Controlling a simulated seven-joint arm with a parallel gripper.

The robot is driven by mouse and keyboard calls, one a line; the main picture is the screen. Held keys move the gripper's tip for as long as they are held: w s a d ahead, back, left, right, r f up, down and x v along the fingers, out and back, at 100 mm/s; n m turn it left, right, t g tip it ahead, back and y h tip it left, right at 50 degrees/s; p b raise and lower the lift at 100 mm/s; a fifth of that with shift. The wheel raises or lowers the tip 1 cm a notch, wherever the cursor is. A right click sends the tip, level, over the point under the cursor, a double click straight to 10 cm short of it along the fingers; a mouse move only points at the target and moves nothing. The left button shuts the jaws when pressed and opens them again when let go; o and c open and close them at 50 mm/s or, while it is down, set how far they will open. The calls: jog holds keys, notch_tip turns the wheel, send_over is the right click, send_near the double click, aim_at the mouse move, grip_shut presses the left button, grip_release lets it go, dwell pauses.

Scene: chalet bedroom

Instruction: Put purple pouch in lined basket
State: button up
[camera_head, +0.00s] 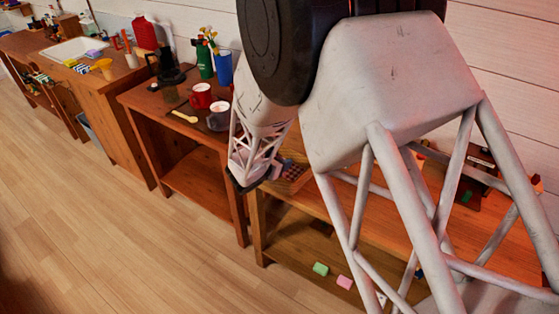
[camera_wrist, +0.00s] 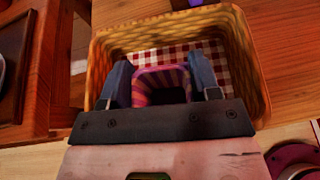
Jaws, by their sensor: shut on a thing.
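My gripper (camera_wrist: 160,66) is shut on the purple pouch (camera_wrist: 164,77), which has pink and purple stripes and sits between the two blue-grey fingers in the wrist view. The lined basket (camera_wrist: 250,62) is woven and tan, with a red-and-white checked lining (camera_wrist: 150,58). The gripper and pouch are over the basket opening; I cannot tell whether the pouch touches the lining. In the head view my gripper (camera_head: 246,184) is beside the basket (camera_head: 292,180), which is mostly hidden by my arm. The pouch cannot be made out there.
The basket stands on a wooden table. To its left in the head view are a red mug (camera_head: 201,95), a grey mug (camera_head: 219,117), a wooden spoon (camera_head: 181,116) and a blue cup (camera_head: 224,68). Small green (camera_head: 321,269) and pink (camera_head: 345,282) blocks lie on the lower shelf.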

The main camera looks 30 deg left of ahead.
jog(key=shift+f, duration=0.1)
jog(key=o, duration=1)
jog(key=shift+c, duration=0.2)
jog(key=shift+s+r, duration=0.1)
jog(key=shift+r, duration=0.1)
jog(key=d+v, duration=0.1)
jog(key=v, duration=1)
jog(key=shift+s+a+r, duration=0.15)
jog(key=shift+s+a, duration=0.15)
jog(key=shift+a, duration=0.2)
